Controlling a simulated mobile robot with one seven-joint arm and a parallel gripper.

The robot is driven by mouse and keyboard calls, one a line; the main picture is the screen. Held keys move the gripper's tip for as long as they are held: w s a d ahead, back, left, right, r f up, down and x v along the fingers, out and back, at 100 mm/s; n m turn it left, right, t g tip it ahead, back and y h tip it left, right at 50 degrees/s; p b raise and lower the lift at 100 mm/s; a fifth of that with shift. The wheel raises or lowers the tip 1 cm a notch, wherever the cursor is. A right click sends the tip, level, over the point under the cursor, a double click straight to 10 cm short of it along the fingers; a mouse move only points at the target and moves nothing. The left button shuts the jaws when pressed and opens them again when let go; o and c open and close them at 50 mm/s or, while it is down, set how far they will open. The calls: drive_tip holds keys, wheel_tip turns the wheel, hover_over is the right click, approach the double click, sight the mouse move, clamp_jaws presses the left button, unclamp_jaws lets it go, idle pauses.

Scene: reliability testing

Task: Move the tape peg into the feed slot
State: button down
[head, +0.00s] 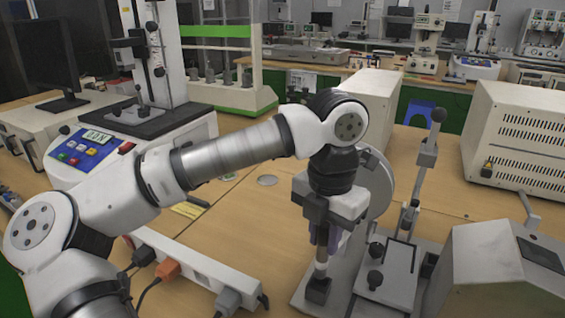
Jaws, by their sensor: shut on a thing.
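My gripper (322,246) points down over the grey base of a bench device, right of centre. It is shut on a slim, light upright piece, which I take for the tape peg (321,256); the fingers hide its upper part. A dark block (318,290) is directly below the peg on the base; whether they touch or are one part I cannot tell. A pale round disc (380,188) stands just behind and right of my gripper, partly covered by it. I cannot make out the feed slot.
A grey plate with dark knobs (388,270) and a tall lever (428,155) stand close right of my gripper. A grey sloped housing (490,265) is at front right. A white power strip (195,268) with plugs lies left. Bare wooden table shows behind.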

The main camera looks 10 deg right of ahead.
wheel_tip(320, 180, up, 7)
drive_tip(key=p, duration=0.5)
drive_tip(key=shift+f, duration=0.1)
drive_tip(key=shift+s, duration=0.15)
